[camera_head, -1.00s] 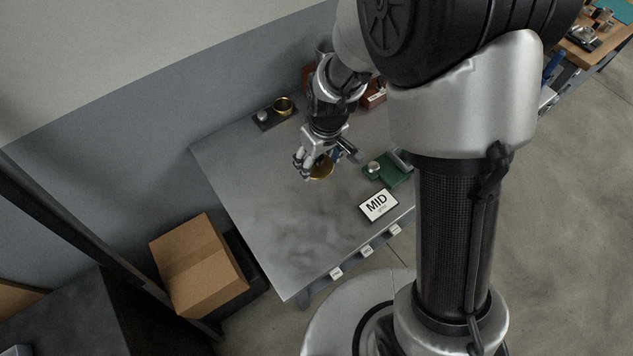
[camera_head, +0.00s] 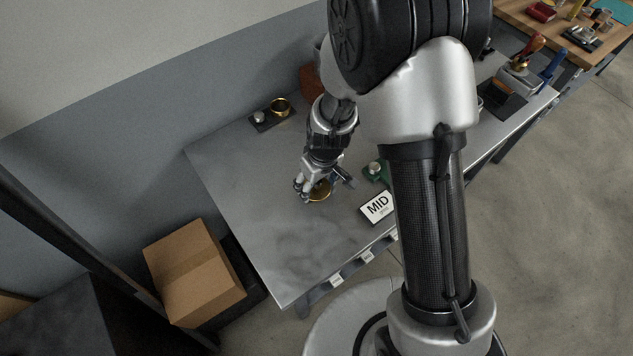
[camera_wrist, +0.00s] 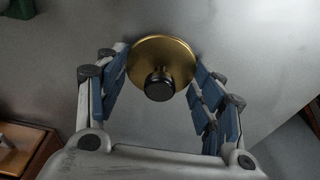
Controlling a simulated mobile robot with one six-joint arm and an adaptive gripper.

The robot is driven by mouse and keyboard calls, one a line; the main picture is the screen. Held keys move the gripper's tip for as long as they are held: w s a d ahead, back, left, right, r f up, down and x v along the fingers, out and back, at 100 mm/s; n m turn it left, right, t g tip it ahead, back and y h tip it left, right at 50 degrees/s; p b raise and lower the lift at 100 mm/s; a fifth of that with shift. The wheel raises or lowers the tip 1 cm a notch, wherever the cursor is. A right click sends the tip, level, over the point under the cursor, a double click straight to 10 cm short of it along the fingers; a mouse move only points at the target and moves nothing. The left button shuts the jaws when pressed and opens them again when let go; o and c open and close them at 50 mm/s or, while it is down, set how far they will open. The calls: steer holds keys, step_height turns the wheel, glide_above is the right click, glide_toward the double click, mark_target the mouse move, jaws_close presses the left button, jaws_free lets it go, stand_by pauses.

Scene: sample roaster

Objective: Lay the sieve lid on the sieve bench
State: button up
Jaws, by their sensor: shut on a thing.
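The sieve lid is a round brass disc with a black knob. In the wrist view the lid (camera_wrist: 176,52) lies between the blue pads of my gripper (camera_wrist: 160,82), which is shut on its rim. In the head view the lid (camera_head: 320,191) shows at the fingertips of my gripper (camera_head: 318,187), low over the bare grey metal top of the sieve bench (camera_head: 250,190). I cannot tell whether the lid touches the bench top.
A "MID" sign (camera_head: 377,206) and a green stand (camera_head: 374,172) are right of the gripper. The bench's left and front parts are clear. A cardboard box (camera_head: 195,272) stands beside the bench.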

steer(key=shift+f, duration=0.2)
steer(key=o, duration=1.1)
step_height(320, 180, up, 12)
steer(key=s+d+r+p, duration=0.1)
steer(key=s+p, duration=0.1)
steer(key=p, duration=0.2)
step_height(320, 180, up, 7)
steer(key=m, duration=0.1)
glide_above(321, 192)
steer(key=s+d, duration=0.2)
steer(key=d, duration=0.1)
steer(key=s+d+r+m+t, duration=0.1)
steer(key=s+d+r+m, duration=0.1)
steer(key=s+r, duration=0.2)
steer(key=s+d+r+m+t, duration=0.1)
steer(key=s+d+r+m, duration=0.1)
steer(key=s+r, duration=0.3)
steer(key=s+d+r+m+t+h, duration=0.1)
steer(key=s+d+r, duration=0.3)
steer(key=s, duration=0.3)
steer(key=shift+s+d+r+m, duration=0.1)
steer(key=shift+d+r+m, duration=0.1)
steer(key=shift+r, duration=0.15)
steer(key=shift+d+r+m, duration=0.1)
steer(key=shift+r+m, duration=0.1)
steer(key=shift+r, duration=0.15)
